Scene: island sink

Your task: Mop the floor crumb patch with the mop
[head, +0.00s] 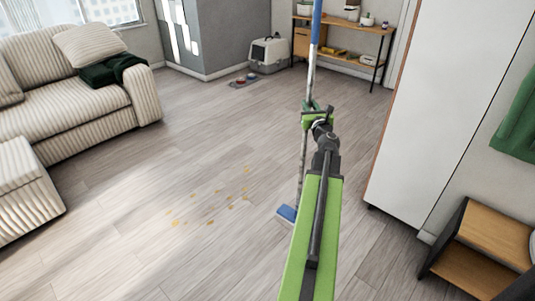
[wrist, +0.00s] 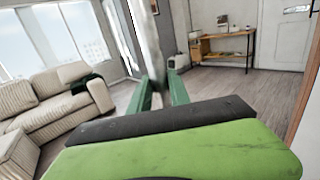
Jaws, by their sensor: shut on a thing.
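The mop (head: 310,75) stands nearly upright in front of me, with a blue and silver pole. Its blue head (head: 286,213) is low at the floor, to the right of the crumb patch; my arm hides part of it. My gripper (head: 313,112) is shut on the pole at mid-height. In the wrist view the green fingers (wrist: 161,92) close around the grey pole (wrist: 148,45). The crumb patch (head: 211,204) is a scatter of orange-yellow bits on the wood floor, left of the mop head and apart from it.
A striped sofa (head: 75,85) stands at the left. A white cabinet (head: 440,90) and a low wooden shelf unit (head: 470,250) stand at the right. A litter box (head: 268,54) and bowls (head: 243,79) are at the back. The floor around the crumbs is clear.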

